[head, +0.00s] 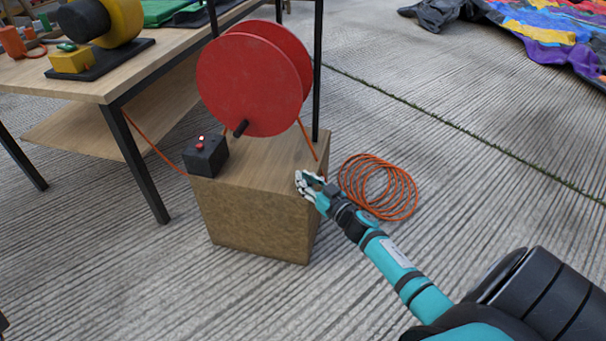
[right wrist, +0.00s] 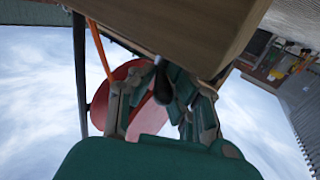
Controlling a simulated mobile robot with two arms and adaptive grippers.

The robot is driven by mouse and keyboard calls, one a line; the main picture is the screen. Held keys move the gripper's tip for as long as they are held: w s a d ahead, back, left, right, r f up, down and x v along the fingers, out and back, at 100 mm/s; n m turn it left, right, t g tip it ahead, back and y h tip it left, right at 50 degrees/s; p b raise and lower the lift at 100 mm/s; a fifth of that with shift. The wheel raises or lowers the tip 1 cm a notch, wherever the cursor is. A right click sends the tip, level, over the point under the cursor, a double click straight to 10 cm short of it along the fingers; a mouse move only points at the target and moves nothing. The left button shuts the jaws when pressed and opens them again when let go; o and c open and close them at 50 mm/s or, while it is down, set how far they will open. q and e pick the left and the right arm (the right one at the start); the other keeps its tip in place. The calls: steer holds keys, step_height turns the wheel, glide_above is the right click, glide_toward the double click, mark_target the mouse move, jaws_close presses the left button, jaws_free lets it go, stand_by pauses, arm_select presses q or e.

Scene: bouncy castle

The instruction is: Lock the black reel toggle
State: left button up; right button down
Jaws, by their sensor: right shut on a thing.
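My right gripper (head: 308,183) is at the right front edge of the wooden block (head: 265,225) that stands under the red reel (head: 247,85). In the right wrist view the fingers of my right gripper (right wrist: 160,76) close around a small dark piece (right wrist: 163,88) beside the wood, which looks like the black reel toggle. In the head view the fingers hide it, and I cannot tell its locked or unlocked position. The red reel also shows behind the fingers in the right wrist view (right wrist: 152,116). My left gripper is not in view.
A black box (head: 206,158) with a red switch sits on the block's left corner. A black crank handle (head: 241,128) sticks out from the reel. Orange cord (head: 378,188) lies coiled on the floor at right. A wooden table (head: 95,78) stands at left. The front floor is clear.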

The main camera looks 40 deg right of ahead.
steer(key=shift+w+d+r+n+g+y, duration=0.1)
steer(key=shift+d+n+g+y, duration=0.2)
steer(key=shift+n+y, duration=0.7)
steer(key=shift+w+d+r+n+g+y, duration=0.1)
steer(key=shift+d+n+g+y, duration=0.15)
steer(key=shift+n+y, duration=0.75)
steer(key=shift+y, duration=0.7)
steer(key=c, duration=1.3)
jaws_free()
steer(key=shift+f, duration=0.15)
steer(key=shift+o, duration=0.2)
steer(key=v, duration=1.2)
